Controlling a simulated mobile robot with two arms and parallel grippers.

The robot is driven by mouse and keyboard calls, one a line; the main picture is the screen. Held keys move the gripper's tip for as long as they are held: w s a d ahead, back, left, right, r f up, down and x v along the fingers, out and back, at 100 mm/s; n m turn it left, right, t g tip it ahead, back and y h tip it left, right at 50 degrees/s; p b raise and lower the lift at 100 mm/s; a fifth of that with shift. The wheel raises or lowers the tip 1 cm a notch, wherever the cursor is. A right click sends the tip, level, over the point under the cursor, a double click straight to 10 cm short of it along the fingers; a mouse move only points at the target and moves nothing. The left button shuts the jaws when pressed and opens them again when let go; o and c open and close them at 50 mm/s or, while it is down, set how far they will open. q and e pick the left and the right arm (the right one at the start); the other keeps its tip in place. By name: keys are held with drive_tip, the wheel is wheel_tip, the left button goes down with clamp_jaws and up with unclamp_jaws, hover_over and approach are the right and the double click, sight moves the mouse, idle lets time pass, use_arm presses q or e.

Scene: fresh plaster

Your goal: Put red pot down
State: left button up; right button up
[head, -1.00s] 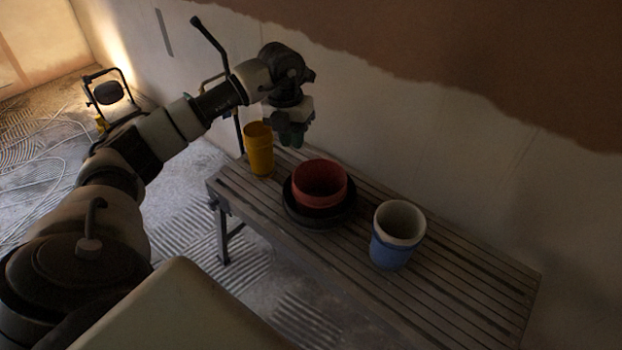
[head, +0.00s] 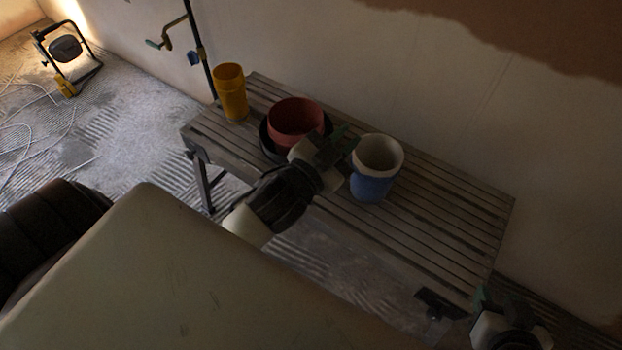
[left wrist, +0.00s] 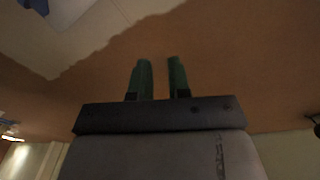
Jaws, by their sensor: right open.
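The red pot (head: 295,118) sits upright in a black saucer (head: 267,143) on the slatted bench (head: 430,215), in the head view. My left gripper (head: 343,143) is at the pot's front right, between it and the blue pot, and overlaps the saucer in the picture. Whether it touches the pot cannot be told. In the left wrist view my left gripper (left wrist: 159,80) has its green fingers apart with nothing between them. My right gripper (head: 483,300) is open at the bench's near right end, partly cut off by the frame's lower edge.
A blue pot with a pale rim (head: 373,185) stands just right of my left gripper. A yellow cup (head: 231,95) stands at the bench's left end. The bench's right part is clear. A work lamp (head: 66,48) and cables lie on the floor at left.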

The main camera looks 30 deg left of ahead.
use_arm(q)
drive_tip(key=s+f+n+g+y, duration=0.2)
drive_tip(key=s+f+n+g, duration=0.3)
drive_tip(key=s+f+g, duration=0.2)
wheel_tip(320, 180, down, 3)
drive_tip(key=s+a, duration=0.1)
drive_tip(key=s, duration=0.1)
drive_tip(key=shift+s+g, duration=0.3)
drive_tip(key=shift+s, duration=0.1)
